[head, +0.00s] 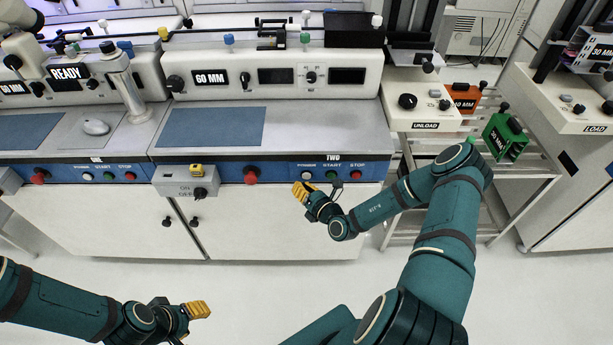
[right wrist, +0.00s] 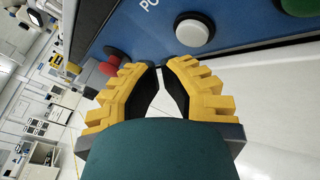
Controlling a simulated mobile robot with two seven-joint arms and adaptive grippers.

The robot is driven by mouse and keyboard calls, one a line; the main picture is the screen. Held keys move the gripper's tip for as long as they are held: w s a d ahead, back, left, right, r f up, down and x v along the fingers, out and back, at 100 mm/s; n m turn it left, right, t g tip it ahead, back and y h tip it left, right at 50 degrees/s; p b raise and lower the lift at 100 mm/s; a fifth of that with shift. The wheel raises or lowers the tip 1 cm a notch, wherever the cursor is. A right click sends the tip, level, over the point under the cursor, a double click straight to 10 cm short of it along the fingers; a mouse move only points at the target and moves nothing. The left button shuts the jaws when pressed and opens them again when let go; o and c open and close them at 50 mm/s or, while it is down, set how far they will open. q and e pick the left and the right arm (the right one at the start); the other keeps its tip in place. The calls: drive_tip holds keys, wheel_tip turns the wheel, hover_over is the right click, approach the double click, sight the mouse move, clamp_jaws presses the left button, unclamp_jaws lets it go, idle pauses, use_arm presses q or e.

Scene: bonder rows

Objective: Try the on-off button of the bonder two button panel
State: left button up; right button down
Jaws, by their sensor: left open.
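The bonder two panel (head: 280,171) is a blue strip on the bench front, labelled TWO. It carries a white button (head: 307,175) labelled POWER, a green start button (head: 331,174) and a red stop button (head: 355,174). My right gripper (head: 299,189) is shut and empty, just in front of and below the white button. In the right wrist view the white button (right wrist: 194,32) stands just beyond the fingertips (right wrist: 160,66); a small gap seems to show. My left gripper (head: 204,309) is open and empty, low over the floor, far from the panel.
A red mushroom button (head: 251,175) sits left of the white button. A grey on-off box (head: 187,182) with a black knob juts from the bench front further left. The unload stand (head: 424,100) is at right. Floor in front is clear.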

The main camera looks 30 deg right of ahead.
drive_tip(key=shift+s+a+p, duration=0.6)
drive_tip(key=shift+s, duration=0.35)
drive_tip(key=shift+s+a+p, duration=0.55)
drive_tip(key=shift+s, duration=0.4)
drive_tip(key=shift+r, duration=0.1)
